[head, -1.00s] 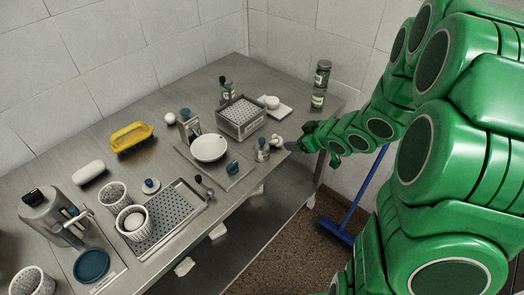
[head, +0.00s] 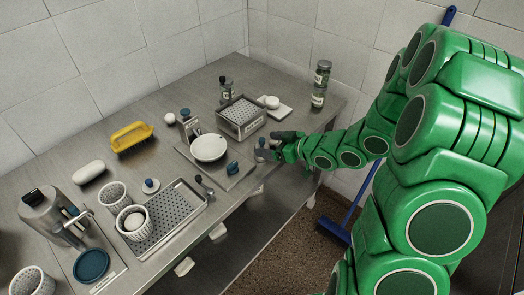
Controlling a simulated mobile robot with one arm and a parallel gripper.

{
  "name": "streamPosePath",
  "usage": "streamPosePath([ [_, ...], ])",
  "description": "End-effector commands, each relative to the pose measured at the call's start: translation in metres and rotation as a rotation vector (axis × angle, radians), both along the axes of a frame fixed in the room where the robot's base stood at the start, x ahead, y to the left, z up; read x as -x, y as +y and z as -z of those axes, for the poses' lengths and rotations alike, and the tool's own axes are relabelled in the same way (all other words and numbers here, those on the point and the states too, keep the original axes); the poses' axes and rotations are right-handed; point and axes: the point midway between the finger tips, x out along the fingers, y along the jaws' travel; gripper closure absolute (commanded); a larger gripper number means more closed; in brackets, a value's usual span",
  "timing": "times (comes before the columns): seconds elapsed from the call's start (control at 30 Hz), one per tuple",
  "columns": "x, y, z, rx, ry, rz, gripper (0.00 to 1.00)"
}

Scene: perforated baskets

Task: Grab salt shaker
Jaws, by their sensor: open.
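A small grey shaker (head: 261,144), which looks like the salt shaker, stands on the steel table near its front edge, at the right end of a flat tray. My gripper (head: 273,145) is open at the shaker's right side, with its dark fingers pointing left towards it. One finger lies behind and one in front, close to the shaker. The fingers hide part of the shaker. I cannot tell whether they touch it.
A white bowl (head: 209,148) and a small blue-topped item (head: 232,168) are left of the shaker. A perforated metal basket (head: 241,118) stands behind. A perforated tray (head: 166,215) lies front left.

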Motion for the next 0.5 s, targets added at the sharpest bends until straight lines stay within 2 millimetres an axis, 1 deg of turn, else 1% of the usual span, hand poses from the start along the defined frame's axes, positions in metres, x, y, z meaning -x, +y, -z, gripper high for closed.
streamPosePath([
  [0.3,-0.011,0.027,0.012,-0.003,0.002,-0.002,0.17],
  [0.5,-0.020,0.037,0.018,0.001,-0.001,-0.002,0.17],
])
